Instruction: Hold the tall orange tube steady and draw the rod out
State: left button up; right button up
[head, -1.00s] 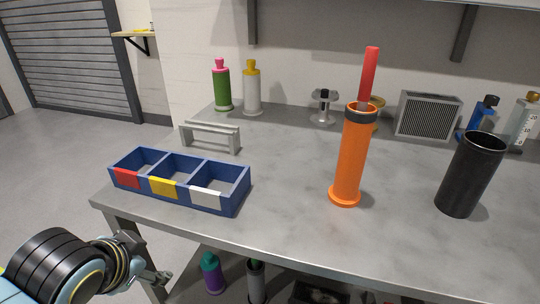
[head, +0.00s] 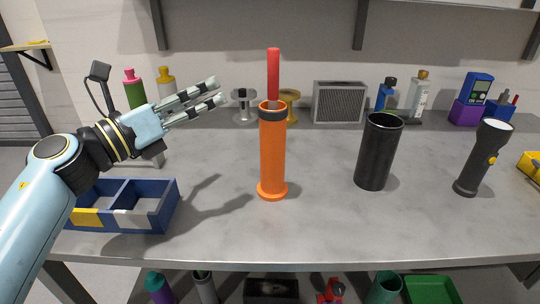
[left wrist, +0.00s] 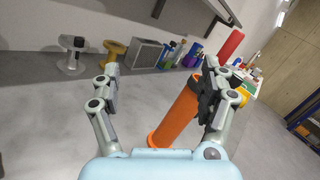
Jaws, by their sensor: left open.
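The tall orange tube (head: 272,155) stands upright on the bench with a dark collar at its top. The rod's red upper part (head: 273,75) sticks up out of the tube's mouth; its lower part is hidden inside. My left gripper (head: 221,91) is open and empty, in the air to the left of the tube's top and apart from it in the head view. My right gripper is not in view.
A black cup (head: 376,155) and a flashlight (head: 478,165) stand right of the tube. A blue divided bin (head: 160,213) lies at the left, below my left arm. A grey speaker-like box (head: 338,103) and bottles line the back. The bench before the tube is clear.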

pick_arm(q)
jog(key=d+f+m+g, duration=0.4)
jog(key=f+m+g, duration=0.2)
jog(key=m, duration=0.1)
jog(key=m+g+y, duration=0.1)
jog(key=m+g, duration=0.3)
jog(key=g, duration=0.1)
send_near(262, 176)
jog(key=shift+w+d+f, duration=0.15)
jog(key=shift+w+d, duration=0.15)
jog(key=shift+d, duration=0.35)
jog(key=shift+d+f, duration=0.15)
jog(key=shift+f, duration=0.1)
jog(key=b+x, duration=0.4)
jog(key=x, duration=0.4)
jog(key=shift+f, duration=0.15)
jog(key=shift+w+d+f+b, duration=0.15)
jog(key=shift+w+d+b, duration=0.1)
jog(key=shift+d+b, duration=0.25)
